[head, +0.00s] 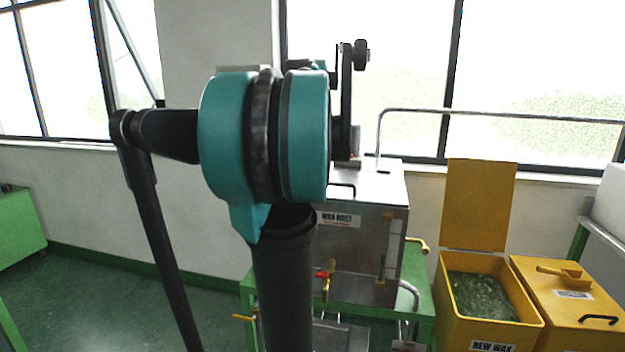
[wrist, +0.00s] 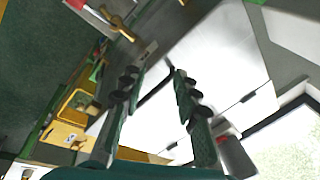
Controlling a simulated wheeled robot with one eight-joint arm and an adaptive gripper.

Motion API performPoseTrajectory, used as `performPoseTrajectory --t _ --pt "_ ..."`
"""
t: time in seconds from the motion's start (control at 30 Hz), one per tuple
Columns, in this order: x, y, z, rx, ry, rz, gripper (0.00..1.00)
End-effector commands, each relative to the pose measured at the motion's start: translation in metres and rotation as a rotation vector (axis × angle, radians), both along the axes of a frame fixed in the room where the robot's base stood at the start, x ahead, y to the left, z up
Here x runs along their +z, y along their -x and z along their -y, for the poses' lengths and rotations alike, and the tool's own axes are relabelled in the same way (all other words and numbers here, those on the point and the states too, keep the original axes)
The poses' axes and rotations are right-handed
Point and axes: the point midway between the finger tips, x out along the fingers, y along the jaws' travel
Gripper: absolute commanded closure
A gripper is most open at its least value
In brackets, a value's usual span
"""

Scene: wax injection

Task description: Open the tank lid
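The steel wax melt tank (head: 362,250) stands on a green stand, just beyond my arm in the head view. Its lid (head: 382,183) lies flat and shut on top, and shows as a pale panel in the wrist view (wrist: 215,50). A dark bar handle (wrist: 152,90) on the lid lies between my two fingers in the wrist view. My gripper (wrist: 158,74) is open above the lid, its fingers spread to either side of the handle. I cannot tell whether they touch it. In the head view my arm hides part of the tank and the gripper.
A brass valve with a red part (head: 325,280) sticks out from the tank front. A bent metal pipe (head: 379,140) rises behind the lid. A yellow new wax bin (head: 535,322) stands open at right, beside another yellow box (head: 575,300) with a scoop on it. Windows line the wall behind.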

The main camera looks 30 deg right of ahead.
Motion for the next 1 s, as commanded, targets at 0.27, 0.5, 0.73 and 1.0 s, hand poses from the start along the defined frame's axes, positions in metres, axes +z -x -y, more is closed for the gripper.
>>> performPoseTrajectory --t 0.27,0.5,0.73,1.0 --pt "-0.029 -0.011 -0.025 0.135 0.023 -0.004 0.69" --pt "-0.034 -0.012 -0.03 0.163 0.028 -0.005 0.69" --pt "-0.034 -0.012 -0.029 0.162 0.028 -0.005 0.69" --pt "-0.038 -0.013 -0.033 0.18 0.031 -0.006 0.69"
